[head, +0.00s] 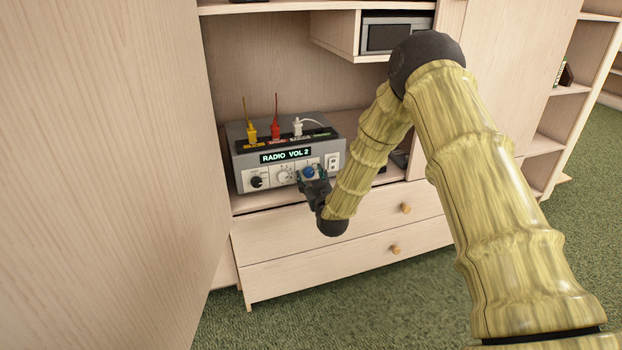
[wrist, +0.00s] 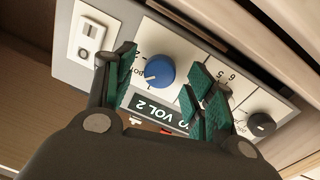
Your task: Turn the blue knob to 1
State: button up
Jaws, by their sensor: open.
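The blue knob (head: 308,171) is on the front panel of a grey radio box (head: 240,183). The panel's lit display reads "RADIO VOL 2". In the wrist view the blue knob (wrist: 159,72) lies between the green-padded fingers of my gripper (wrist: 158,85), with a visible gap on each side. My gripper (head: 313,181) is open in front of the panel in the head view and partly covers the knob's surroundings. The numbers around the blue knob are mostly hidden or too small to read; a 2 shows near it in the wrist view.
A black knob (head: 257,182) and a white knob (head: 284,174) sit left of the blue knob, and a white switch (head: 333,161) sits right. Yellow (head: 251,132), red (head: 276,130) and white (head: 298,127) plugs stand on top. A shelf overhangs above; drawers lie below.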

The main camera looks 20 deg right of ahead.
jog(key=shift+w, duration=0.3)
jog(key=c, duration=1)
jog(key=n+p, duration=0.1)
jog(key=n, duration=0.3)
jog(key=shift+a+n+p, duration=0.1)
jog(key=shift+n+p, duration=0.25)
jog(key=shift+n, duration=0.05)
jog(key=shift+n+t, duration=0.3)
jog(key=shift+n, duration=1.8)
jog(key=shift+f, duration=0.1)
